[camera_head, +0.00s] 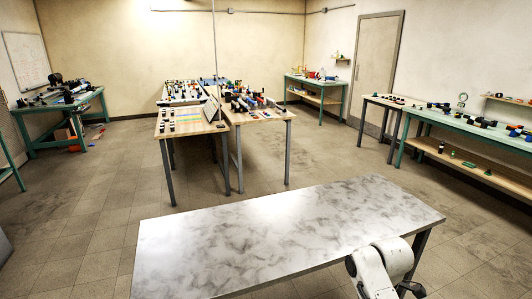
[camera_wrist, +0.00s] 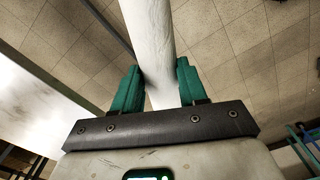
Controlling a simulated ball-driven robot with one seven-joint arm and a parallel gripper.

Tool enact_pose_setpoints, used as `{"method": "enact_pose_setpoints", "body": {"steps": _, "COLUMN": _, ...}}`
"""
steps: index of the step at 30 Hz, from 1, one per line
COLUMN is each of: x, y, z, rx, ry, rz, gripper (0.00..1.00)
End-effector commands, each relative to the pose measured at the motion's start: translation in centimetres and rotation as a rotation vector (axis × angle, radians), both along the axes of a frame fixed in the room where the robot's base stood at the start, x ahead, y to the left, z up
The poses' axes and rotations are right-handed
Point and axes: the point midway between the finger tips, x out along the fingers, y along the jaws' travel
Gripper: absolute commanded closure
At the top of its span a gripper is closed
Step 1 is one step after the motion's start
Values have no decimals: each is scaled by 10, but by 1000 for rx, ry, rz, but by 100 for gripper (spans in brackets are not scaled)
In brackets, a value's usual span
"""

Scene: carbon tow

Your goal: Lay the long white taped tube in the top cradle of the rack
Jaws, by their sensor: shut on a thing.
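In the wrist view my gripper (camera_wrist: 160,90) has its two green fingers on either side of a long white tube (camera_wrist: 150,38). The gripper is shut on the tube, which runs up out of the top of the picture. The floor shows below and around it, with a pale table surface to the left. The far end of the tube is out of view. In the head view neither the gripper nor the tube shows; only part of my white arm is at the lower right. I cannot make out the rack or its top cradle in either view.
A bare marbled table (camera_head: 280,235) stands close in front in the head view. Two wooden tables (camera_head: 188,124) with many small items stand beyond it. Green benches line the left (camera_head: 95,97) and right (camera_head: 430,143) walls. Open tiled floor (camera_head: 95,200) lies left of the marbled table.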

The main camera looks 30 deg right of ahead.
Motion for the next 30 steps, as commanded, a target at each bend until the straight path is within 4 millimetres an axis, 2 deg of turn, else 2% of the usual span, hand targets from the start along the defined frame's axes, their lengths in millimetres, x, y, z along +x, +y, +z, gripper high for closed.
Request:
{"method": "enact_pose_setpoints", "body": {"steps": 1, "x": 12, "y": 20, "z": -8, "rx": 2, "ry": 1, "rz": -39, "gripper": 100}}
{"method": "enact_pose_setpoints", "body": {"steps": 9, "x": 52, "y": 111, "z": -36, "rx": 2, "ry": 2, "rz": -328, "gripper": 100}}
{"method": "enact_pose_setpoints", "body": {"steps": 18, "x": 70, "y": 215, "z": -65, "rx": 2, "ry": 3, "rz": -641, "gripper": 100}}
{"method": "enact_pose_setpoints", "body": {"steps": 24, "x": 69, "y": 265, "z": -78, "rx": -1, "ry": 3, "rz": -802, "gripper": 100}}
{"method": "enact_pose_setpoints", "body": {"steps": 30, "x": 67, "y": 286, "z": -83, "rx": -1, "ry": 2, "rz": -876, "gripper": 100}}
